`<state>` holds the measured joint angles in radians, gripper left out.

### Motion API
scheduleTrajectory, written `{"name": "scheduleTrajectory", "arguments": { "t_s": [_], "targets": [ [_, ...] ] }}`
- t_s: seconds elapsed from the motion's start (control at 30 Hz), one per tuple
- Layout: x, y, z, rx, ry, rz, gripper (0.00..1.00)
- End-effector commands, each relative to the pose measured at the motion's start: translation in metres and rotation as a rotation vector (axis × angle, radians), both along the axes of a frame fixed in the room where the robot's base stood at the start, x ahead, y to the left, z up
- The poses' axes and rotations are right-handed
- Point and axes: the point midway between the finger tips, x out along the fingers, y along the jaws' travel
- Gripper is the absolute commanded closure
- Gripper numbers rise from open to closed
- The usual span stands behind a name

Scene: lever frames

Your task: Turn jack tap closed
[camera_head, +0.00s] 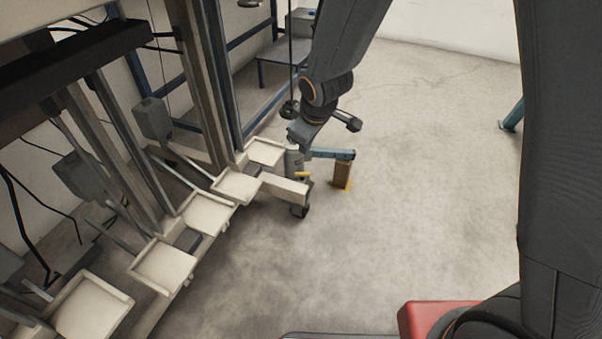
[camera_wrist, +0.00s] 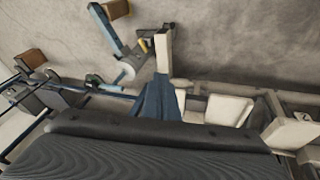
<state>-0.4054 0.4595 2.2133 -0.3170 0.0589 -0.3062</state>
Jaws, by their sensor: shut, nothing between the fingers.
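The jack (camera_head: 294,161) is a small grey cylinder by the end of the pale frame, with a small yellow tap (camera_head: 302,174) low on its side. In the wrist view the jack (camera_wrist: 125,73) lies left of my fingers, and the yellow tap (camera_wrist: 144,46) shows close beside the fingertips. My gripper (camera_wrist: 163,38) is shut and empty, its fingers pointing up the picture. In the head view my gripper (camera_head: 299,140) hangs just above the jack and partly hides its top. I cannot tell whether the fingers touch the tap.
A blue bar (camera_head: 332,153) runs right from the jack to a brown block (camera_head: 342,175). Pale trays (camera_head: 163,266) line the frame at left. A black-ended pedal or lever (camera_head: 348,121) stands behind my gripper.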

Motion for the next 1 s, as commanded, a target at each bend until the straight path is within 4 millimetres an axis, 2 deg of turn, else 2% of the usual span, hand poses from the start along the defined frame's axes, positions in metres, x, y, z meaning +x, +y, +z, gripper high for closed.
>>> {"name": "scheduleTrajectory", "arguments": {
  "t_s": [0.03,0.2,0.3,0.4,0.53,0.77,1.0],
  "targets": [
    [0.018,-0.004,-0.025,-0.004,-0.018,0.037,1.0],
    [0.069,-0.01,-0.094,0.005,-0.102,0.198,1.0],
    [0.089,-0.013,-0.133,0.019,-0.147,0.285,1.0],
    [0.101,-0.016,-0.165,0.036,-0.182,0.357,1.0],
    [0.108,-0.018,-0.193,0.056,-0.214,0.42,1.0],
    [0.114,-0.016,-0.213,0.067,-0.234,0.458,1.0],
    [0.131,-0.001,-0.245,0.068,-0.233,0.456,1.0]
  ]
}}
